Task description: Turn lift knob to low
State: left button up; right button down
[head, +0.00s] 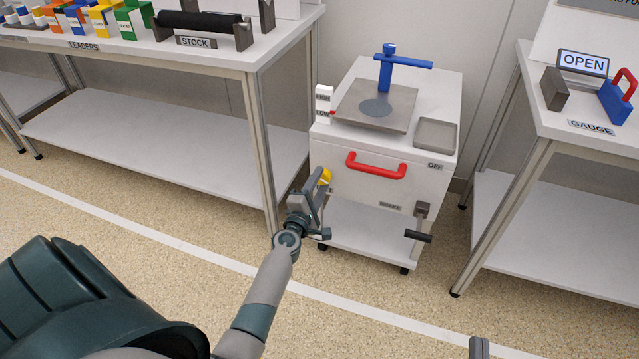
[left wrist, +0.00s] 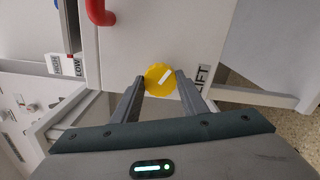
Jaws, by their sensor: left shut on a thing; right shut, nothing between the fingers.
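The lift knob is a round yellow knob (head: 325,175) low on the left of the white cabinet's front. In the left wrist view the knob (left wrist: 159,80) has a white mark slanting to the upper right, beside a label ending in "IFT". My left gripper (head: 318,183) is shut on the knob, one finger on each side. A HIGH/LOW scale (head: 323,104) stands at the cabinet's top left edge, with a small red pointer near LOW. My right gripper (head: 479,348) shows only as a grey tip at the bottom edge, shut and empty.
The white cabinet (head: 437,88) has a red handle (head: 376,166), a black-gripped crank (head: 418,236) and a blue T-handle (head: 386,66) on top. A STOCK table (head: 190,62) stands left, a GAUGE table (head: 560,128) right. The floor in front is clear.

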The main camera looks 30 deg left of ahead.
pick_arm(q)
jog(key=n, duration=0.4)
jog(key=shift+n, duration=1.3)
jog(key=shift+n+p, duration=0.3)
jog(key=shift+n, duration=1)
jog(key=n+p, duration=0.1)
jog(key=n, duration=0.2)
jog(key=shift+n, duration=0.3)
jog(key=n+p, duration=0.1)
jog(key=n, duration=0.4)
jog(key=shift+s+a+r+p, duration=0.1)
jog(key=shift+p, duration=0.25)
jog(key=n+p, duration=0.1)
jog(key=n, duration=0.3)
jog(key=shift+n+p, duration=0.3)
jog(key=shift+p, duration=0.05)
jog(key=shift+n, duration=0.7)
pick_arm(e)
jog(key=s+d+f+g+h, duration=0.1)
jog(key=s+d+f+g, duration=0.1)
jog(key=f+g, duration=0.3)
jog(key=s+d+f+g+h, duration=0.2)
jog(key=f+g, duration=0.3)
jog(key=f, duration=0.5)
jog(key=shift+s+d+f+m+g+h, duration=0.3)
jog(key=shift+s+d+g, duration=0.1)
jog(key=shift+s+d, duration=0.45)
